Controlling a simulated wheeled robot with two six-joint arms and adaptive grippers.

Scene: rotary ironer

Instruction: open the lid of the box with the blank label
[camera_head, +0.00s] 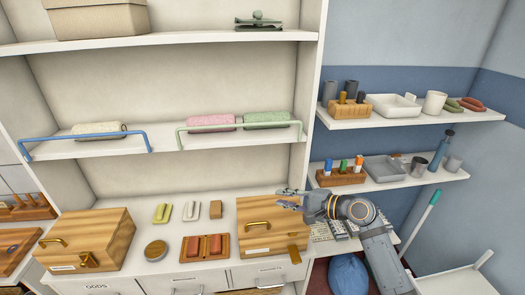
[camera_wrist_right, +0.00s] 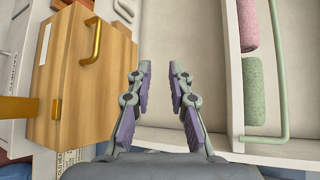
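Two wooden boxes with shut lids stand on the counter in the head view. The left box (camera_head: 105,232) has a brass handle, a brass clasp and a label (camera_head: 62,268) too small to read. The right box (camera_head: 258,209) has a brass handle (camera_head: 257,225), a clasp (camera_head: 294,254) and a pale label (camera_head: 257,252). In the right wrist view this box (camera_wrist_right: 112,70) shows its handle (camera_wrist_right: 93,40) and a white label strip (camera_wrist_right: 43,44) without visible writing. My right gripper (camera_head: 280,198) is open and empty, above the right box's back right part. My left gripper is out of view.
Between the boxes lie a tray with red blocks (camera_head: 205,247), a round tin (camera_head: 155,250) and small blocks. A shelf with a green rail (camera_head: 240,127) and rolled towels runs above.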

